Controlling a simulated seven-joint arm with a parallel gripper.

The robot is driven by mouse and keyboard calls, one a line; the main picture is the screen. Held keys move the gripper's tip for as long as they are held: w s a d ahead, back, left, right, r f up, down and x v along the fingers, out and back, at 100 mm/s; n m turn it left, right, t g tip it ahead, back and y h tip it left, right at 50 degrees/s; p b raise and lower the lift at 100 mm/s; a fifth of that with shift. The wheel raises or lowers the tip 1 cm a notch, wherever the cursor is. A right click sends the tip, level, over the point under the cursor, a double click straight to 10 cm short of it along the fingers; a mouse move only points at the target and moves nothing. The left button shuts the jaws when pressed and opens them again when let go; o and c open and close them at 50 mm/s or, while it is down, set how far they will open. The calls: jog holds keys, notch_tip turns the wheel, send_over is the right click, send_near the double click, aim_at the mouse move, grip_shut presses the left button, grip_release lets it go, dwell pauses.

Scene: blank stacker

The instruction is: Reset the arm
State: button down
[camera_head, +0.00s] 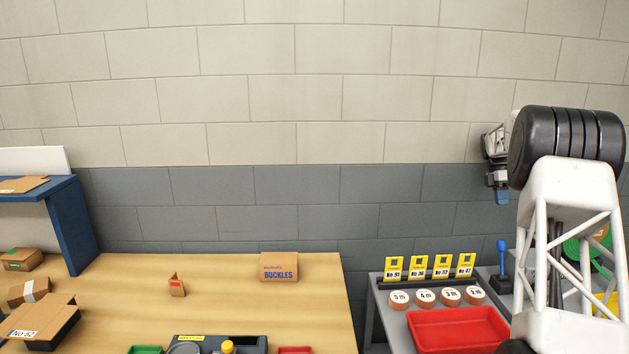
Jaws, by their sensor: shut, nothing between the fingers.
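My gripper (501,196) shows at the right of the picture, partly hidden behind my own white and black arm. It hangs above the grey side table, in front of the dark grey part of the wall. Its fingertips look blue and point down. They are together, with nothing visible between them. My gripper is apart from everything on the tables.
A wooden table (225,285) holds a BUCKLES box (279,267), a small cardboard piece (177,286) and several cartons at left. The grey table (377,310) holds yellow number cards (430,267), round labelled discs (425,296), a red tray (455,309) and a blue-knobbed lever (502,258).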

jog(key=s+a+r+m+t, duration=0.1)
jog(key=s+a+r+m, duration=0.1)
jog(key=s+a+r, duration=0.45)
jog(key=s+a+r+m+t, duration=0.1)
jog(key=s+a+r+m, duration=0.2)
jog(key=a, duration=0.7)
jog(key=s+a+r+m+t, duration=0.2)
jog(key=s+a+r+m, duration=0.15)
jog(key=s+a, duration=1.1)
jog(key=s+a+f+m+t, duration=0.1)
jog(key=s+a, duration=0.4)
jog(key=s, duration=0.7)
jog(key=s+a+f+m+t, duration=0.1)
jog(key=s+a+f+m, duration=0.3)
jog(key=s, duration=0.7)
jog(key=s+a+f+m+t, duration=0.1)
jog(key=s+a+f+m, duration=0.2)
jog(key=s, duration=0.9)
jog(key=a+f, duration=0.3)
jog(key=a, duration=0.1)
jog(key=shift+s+a+f+y, duration=0.2)
jog(key=shift+s+a+y, duration=0.1)
jog(key=shift+s, duration=0.05)
jog(key=shift+w, duration=0.15)
dwell(0.4)
